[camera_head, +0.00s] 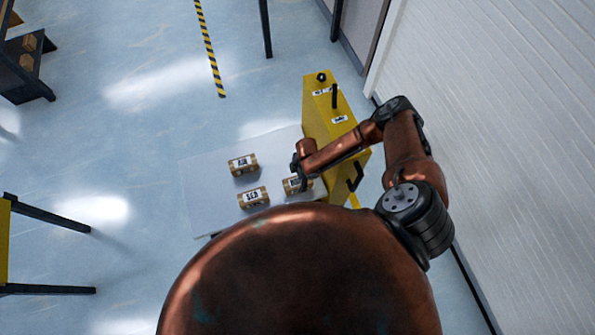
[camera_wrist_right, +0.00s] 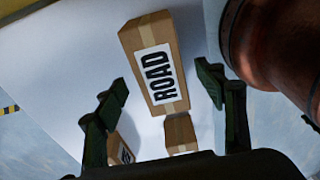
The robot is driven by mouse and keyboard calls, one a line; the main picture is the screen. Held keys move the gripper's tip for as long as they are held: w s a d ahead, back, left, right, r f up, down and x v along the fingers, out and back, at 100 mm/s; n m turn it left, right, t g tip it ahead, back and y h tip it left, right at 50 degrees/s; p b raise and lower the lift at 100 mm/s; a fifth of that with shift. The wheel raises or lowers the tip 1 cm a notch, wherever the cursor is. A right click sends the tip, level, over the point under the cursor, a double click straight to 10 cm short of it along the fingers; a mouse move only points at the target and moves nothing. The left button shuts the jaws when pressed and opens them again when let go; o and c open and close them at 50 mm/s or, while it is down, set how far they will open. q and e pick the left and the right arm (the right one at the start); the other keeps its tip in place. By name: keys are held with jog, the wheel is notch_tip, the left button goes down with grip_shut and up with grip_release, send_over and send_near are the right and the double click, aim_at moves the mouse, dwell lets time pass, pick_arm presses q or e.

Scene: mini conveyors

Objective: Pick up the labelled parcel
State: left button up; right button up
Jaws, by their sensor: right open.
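Three brown cardboard parcels with white labels lie on a pale table. One parcel (camera_head: 243,164) is at the upper left of the group and another (camera_head: 252,196) is at the lower middle. The third parcel (camera_head: 291,185) is partly hidden by my right gripper (camera_head: 299,172). In the right wrist view, a parcel labelled ROAD (camera_wrist_right: 154,62) lies ahead of the two spread fingers of the right gripper (camera_wrist_right: 164,92), with nothing held. Labels in the head view are too small to read surely. My left gripper is out of view.
The pale table (camera_head: 205,195) is bare at its left side. A yellow box-shaped unit (camera_head: 320,115) stands at its right end, close to my right arm. In the right wrist view, another parcel (camera_wrist_right: 120,150) and a small brown box face (camera_wrist_right: 181,131) show low down.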

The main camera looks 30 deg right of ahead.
aim_at(298, 181)
jog(key=shift+a+f, duration=0.15)
jog(key=shift+f, duration=1.4)
jog(key=shift+c, duration=0.2)
jog(key=c, duration=1.5)
